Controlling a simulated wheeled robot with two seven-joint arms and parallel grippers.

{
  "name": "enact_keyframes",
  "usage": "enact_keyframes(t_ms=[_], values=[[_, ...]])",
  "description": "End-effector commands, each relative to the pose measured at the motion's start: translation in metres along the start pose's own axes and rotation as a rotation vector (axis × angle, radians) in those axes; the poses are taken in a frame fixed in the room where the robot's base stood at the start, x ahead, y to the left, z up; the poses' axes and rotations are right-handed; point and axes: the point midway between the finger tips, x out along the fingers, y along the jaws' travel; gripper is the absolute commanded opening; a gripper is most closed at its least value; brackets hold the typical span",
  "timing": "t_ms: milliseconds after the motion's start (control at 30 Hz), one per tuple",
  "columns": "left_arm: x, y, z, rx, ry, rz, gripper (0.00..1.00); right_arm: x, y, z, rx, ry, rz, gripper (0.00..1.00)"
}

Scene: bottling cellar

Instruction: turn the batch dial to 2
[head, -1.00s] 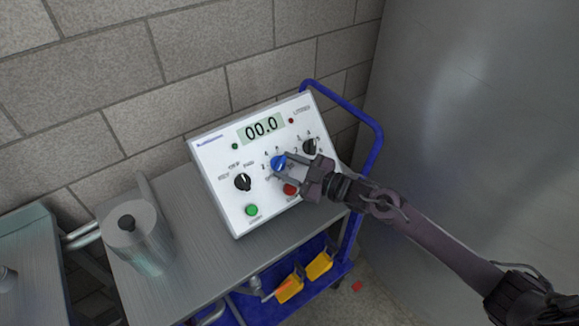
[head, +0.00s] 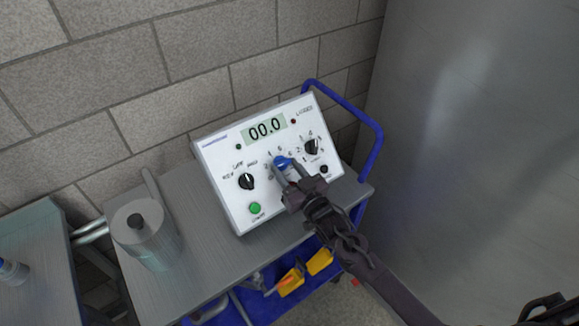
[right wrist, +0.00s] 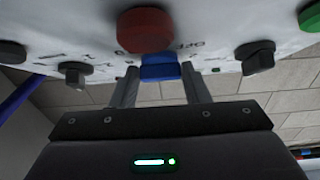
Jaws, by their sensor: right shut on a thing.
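A white control box (head: 225,190) with a display reading 00.0 stands tilted on a grey cart. Its front has a blue dial (head: 281,161) in the middle with numbers around it, a black dial (head: 246,181) at left and another black dial (head: 312,147) at right. The small lettering does not show which is the batch dial. My right gripper (head: 286,168) is shut on the blue dial, one finger on each side. The right wrist view shows the blue dial (right wrist: 160,68) between the fingertips. Its pointer cannot be read. My left gripper is out of view.
A green button (head: 255,208) sits low on the panel. A red button (right wrist: 146,29) close to the fingers is hidden by my gripper in the head view. The cart's blue handle (head: 372,155) rises at right.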

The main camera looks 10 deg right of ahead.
Motion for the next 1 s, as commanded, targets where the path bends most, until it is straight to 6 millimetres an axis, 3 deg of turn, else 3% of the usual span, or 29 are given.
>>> enact_keyframes(t_ms=[400, 933, 967, 1000], values=[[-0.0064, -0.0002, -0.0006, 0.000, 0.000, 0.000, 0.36, 0.0002, -0.0041, -0.0002, 0.122, 0.000, 0.134, 0.19], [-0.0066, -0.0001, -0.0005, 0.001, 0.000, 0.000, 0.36, 0.0002, -0.0037, -0.0002, 0.133, 0.000, 0.149, 0.19], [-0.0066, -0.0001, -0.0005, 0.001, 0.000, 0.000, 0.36, 0.0003, -0.0037, -0.0002, 0.133, 0.001, 0.149, 0.46], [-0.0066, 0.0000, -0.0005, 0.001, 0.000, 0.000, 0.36, 0.0003, -0.0037, -0.0002, 0.133, 0.001, 0.149, 0.51]])
